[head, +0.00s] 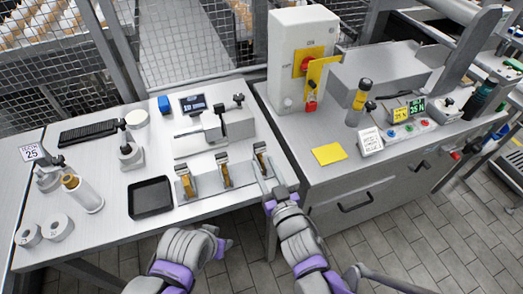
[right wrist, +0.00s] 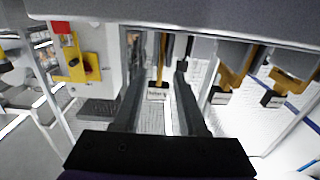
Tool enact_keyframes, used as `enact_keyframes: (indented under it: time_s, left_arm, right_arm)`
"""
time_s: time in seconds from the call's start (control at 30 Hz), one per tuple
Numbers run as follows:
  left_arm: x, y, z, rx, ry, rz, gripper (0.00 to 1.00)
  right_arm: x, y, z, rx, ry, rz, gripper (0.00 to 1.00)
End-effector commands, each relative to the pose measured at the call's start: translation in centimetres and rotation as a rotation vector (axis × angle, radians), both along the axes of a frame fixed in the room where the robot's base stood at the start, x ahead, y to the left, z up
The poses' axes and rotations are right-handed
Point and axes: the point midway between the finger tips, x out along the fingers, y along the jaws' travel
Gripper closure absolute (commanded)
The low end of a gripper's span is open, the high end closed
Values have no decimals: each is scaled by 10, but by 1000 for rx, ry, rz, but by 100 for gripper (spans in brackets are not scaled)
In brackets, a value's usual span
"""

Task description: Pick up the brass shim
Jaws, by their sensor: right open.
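Three brass pieces stand in clamps along a grey metal fixture (head: 205,186) at the front of the left bench: a left one (head: 185,181), a middle one (head: 224,171) and a right one (head: 261,158). I cannot tell for certain which is the brass shim. My right gripper (head: 270,177) is open beside the fixture's right end. In the right wrist view a brass strip (right wrist: 160,68) with a small pale label shows between the two open fingers (right wrist: 161,82), apart from both. Two other brass pieces (right wrist: 232,72) (right wrist: 284,85) are outside them.
A black tray (head: 150,197) lies left of the fixture. A measuring device (head: 215,129) stands behind it. A gap separates the benches.

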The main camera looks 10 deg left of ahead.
Motion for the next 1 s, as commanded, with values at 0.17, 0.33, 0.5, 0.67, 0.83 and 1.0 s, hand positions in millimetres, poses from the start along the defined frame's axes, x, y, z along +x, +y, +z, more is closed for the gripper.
enact_keyframes:
  time_s: [0.17,0.33,0.5,0.67,0.83,1.0]
  left_arm:
    - [0,0,2,0,-1,0,50]
    - [0,0,3,0,-1,0,50]
    - [0,0,6,0,-2,0,50]
    - [0,0,6,0,-2,0,50]
    - [0,0,6,0,-2,0,50]
    - [0,0,6,0,-2,0,50]
  right_arm:
    - [16,11,0,-1,1,-1,59]
    - [29,19,1,1,2,-1,59]
    - [51,34,1,0,1,-1,59]
    - [61,41,1,0,2,-2,59]
    - [61,41,1,0,2,-2,59]
    - [61,40,1,0,2,-2,82]
